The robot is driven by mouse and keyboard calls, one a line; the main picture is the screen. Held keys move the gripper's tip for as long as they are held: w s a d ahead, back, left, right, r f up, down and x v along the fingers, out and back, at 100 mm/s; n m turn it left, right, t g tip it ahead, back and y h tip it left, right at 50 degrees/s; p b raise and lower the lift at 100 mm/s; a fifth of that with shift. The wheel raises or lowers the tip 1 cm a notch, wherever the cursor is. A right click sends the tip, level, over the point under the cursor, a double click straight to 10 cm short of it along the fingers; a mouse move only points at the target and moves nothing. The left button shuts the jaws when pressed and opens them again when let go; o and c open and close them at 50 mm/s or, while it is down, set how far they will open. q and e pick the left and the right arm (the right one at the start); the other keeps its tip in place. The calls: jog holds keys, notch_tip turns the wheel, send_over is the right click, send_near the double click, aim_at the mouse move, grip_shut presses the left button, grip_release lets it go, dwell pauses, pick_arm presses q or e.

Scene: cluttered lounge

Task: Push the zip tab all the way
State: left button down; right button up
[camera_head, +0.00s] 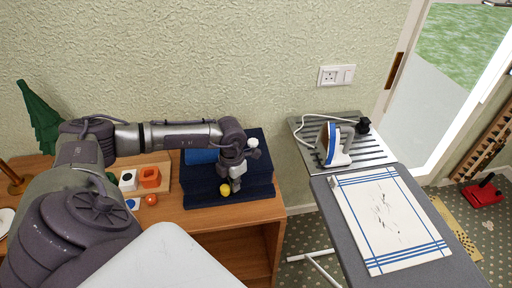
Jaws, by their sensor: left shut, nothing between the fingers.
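A dark navy case-like block (258,188) sits on the wooden cabinet top, below the wall. My left arm reaches in from the left, and my left gripper (234,173) is over the middle of the block, fingers shut with nothing between them. A small yellow ball-shaped piece (225,190) shows just below the gripper, and a white round piece (253,143) shows at the block's upper right. I cannot tell whether either one is the zip tab, and no zip line is clear. A bright blue roll (201,156) lies on the block, partly behind my arm. My right gripper is not in view.
A wooden board (164,178) with a white block and an orange block (150,177) lies left of the navy block. A floor gap separates cabinet and ironing board.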

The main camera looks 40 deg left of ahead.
pick_arm(q)
jog(key=shift+s+a, duration=1.2)
jog(key=shift+s, duration=0.15)
jog(key=shift+s+a, duration=1.15)
jog(key=shift+s, duration=0.2)
jog(key=shift+w+d, duration=0.1)
jog(key=shift+d, duration=0.05)
jog(key=shift+w+d, duration=0.4)
jog(key=shift+w, duration=0.1)
notch_tip(320, 180, up, 7)
jog(key=p, duration=0.4)
dwell(0.3)
